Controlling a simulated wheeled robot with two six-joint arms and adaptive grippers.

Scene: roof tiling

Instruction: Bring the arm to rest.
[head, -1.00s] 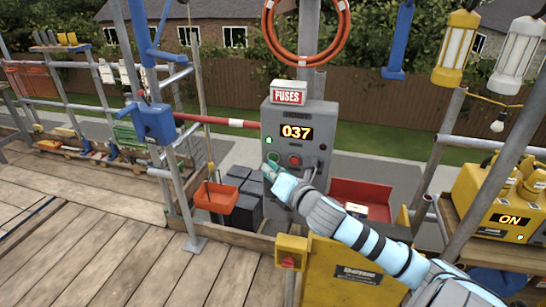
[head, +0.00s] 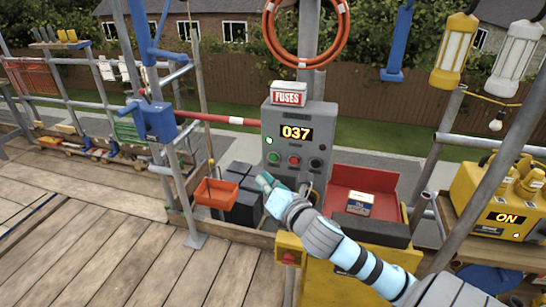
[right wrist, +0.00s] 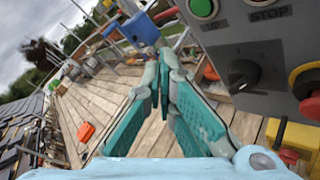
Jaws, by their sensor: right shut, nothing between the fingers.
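My right arm comes in from the lower right in the head view. My right gripper (head: 265,181) is below and a little left of the grey control box (head: 300,120), apart from its buttons. In the right wrist view its teal fingers (right wrist: 163,62) meet at the tips and hold nothing. In the right wrist view the green button (right wrist: 203,8) and the dark knob (right wrist: 243,75) are close on the right. My left gripper is not in view.
A red tray (head: 375,182) with a small box (head: 360,203) lies right of the control box. An orange bin (head: 216,193) and scaffold poles (head: 178,150) stand left. A yellow machine (head: 500,195) showing ON is at the right. The plank deck (head: 110,245) is clear.

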